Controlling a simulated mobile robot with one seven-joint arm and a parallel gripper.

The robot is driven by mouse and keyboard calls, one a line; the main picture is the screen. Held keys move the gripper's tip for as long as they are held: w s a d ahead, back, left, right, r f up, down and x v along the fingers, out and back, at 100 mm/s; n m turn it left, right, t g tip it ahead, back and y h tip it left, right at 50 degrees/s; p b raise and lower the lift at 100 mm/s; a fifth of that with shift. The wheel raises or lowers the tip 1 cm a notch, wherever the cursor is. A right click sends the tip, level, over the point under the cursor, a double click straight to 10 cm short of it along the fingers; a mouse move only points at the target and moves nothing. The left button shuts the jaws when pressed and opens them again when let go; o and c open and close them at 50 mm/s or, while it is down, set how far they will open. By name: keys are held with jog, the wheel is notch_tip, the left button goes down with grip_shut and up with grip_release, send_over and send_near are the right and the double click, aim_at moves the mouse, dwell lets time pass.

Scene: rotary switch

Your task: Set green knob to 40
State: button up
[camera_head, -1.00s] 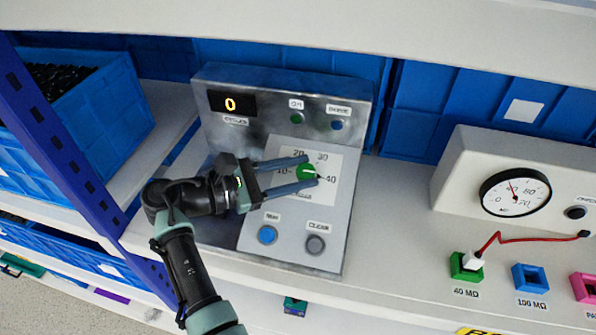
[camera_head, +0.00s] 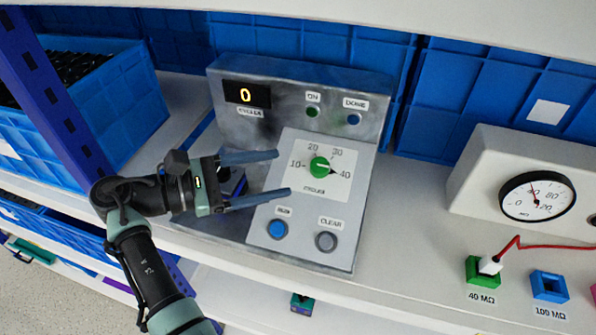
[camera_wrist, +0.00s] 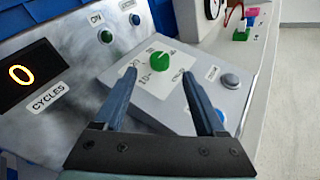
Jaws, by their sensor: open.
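The green knob (camera_head: 320,167) sits on a white dial plate marked 10, 20, 30 and 40, on the sloped face of a grey control box (camera_head: 232,148). Its pointer mark is turned to the right, toward the 40 label. The knob also shows in the wrist view (camera_wrist: 160,61), beyond the fingers and apart from them. My gripper (camera_head: 284,173) is open and empty, to the left of the knob, with its fingertips pointing at it. In the wrist view its two fingers (camera_wrist: 160,92) are spread wide on either side of the knob's line.
The box has a display (camera_head: 246,95) reading 0, a blue button (camera_head: 278,229) and a grey CLEAR button (camera_head: 326,241) below the dial. A meter box (camera_head: 480,180) and green (camera_head: 480,272) and blue (camera_head: 550,286) sockets stand right. A blue post (camera_head: 62,105) is left.

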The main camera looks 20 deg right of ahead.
jog(key=a, duration=0.5)
jog(key=shift+s+r+b, duration=0.25)
jog(key=shift+r+b, duration=0.1)
